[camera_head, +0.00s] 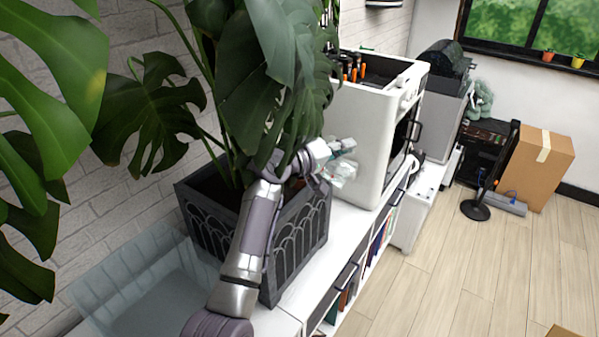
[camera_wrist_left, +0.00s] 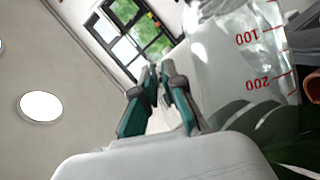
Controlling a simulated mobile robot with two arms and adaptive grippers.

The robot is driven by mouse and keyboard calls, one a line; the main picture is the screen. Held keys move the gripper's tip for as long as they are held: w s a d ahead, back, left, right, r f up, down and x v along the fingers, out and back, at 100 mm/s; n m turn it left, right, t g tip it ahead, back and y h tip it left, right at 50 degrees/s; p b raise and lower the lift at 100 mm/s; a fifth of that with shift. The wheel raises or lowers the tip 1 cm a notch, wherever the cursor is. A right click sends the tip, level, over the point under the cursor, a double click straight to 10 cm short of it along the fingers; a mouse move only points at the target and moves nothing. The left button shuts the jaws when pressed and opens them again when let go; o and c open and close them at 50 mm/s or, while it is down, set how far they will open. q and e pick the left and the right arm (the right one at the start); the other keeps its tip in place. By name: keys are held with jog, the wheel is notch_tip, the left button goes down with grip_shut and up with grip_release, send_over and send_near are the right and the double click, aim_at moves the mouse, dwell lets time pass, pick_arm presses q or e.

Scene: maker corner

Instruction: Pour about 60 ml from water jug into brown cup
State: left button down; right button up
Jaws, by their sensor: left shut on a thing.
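The water jug (camera_wrist_left: 240,65) is clear, with red marks 100 and 200, in the right half of the left wrist view. In the head view it is a small clear shape (camera_head: 343,172) at my left gripper (camera_head: 342,150), beyond the plant box. The gripper is shut on the jug; its teal fingers (camera_wrist_left: 157,78) show beside it in the wrist view. Leaves partly hide the wrist, and I cannot tell the jug's tilt or water level. An orange-brown rounded thing (camera_wrist_left: 313,88) shows at the wrist view's right edge; I cannot tell whether it is the brown cup. My right gripper is out of view.
A big leafy plant in a dark box (camera_head: 298,235) stands on the white shelf beside my left arm. A white machine (camera_head: 362,130) with tools on top stands just beyond the jug. A clear bin (camera_head: 150,285) is at lower left. The floor (camera_head: 480,270) at right is largely clear.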

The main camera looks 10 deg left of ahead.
aim_at(354, 169)
pick_arm(q)
jog(key=shift+s+d+f+m+g+y, duration=0.15)
jog(key=shift+d+f+m+y, duration=0.1)
jog(key=shift+d+f+m, duration=0.25)
jog(key=shift+s+d+f+m+g+y, duration=0.15)
jog(key=shift+d+m+y, duration=0.15)
jog(key=shift+m, duration=0.4)
jog(key=shift+s+d+r+m+p, duration=0.15)
jog(key=shift+d+m+p, duration=0.15)
jog(key=shift+p, duration=0.25)
jog(key=shift+s+d+m+y+p, duration=0.1)
jog(key=shift+d+m+y+p, duration=0.15)
jog(key=shift+m+y+p, duration=0.25)
jog(key=shift+f, duration=0.35)
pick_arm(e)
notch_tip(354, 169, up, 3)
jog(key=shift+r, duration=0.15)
pick_arm(q)
jog(key=shift+d, duration=0.1)
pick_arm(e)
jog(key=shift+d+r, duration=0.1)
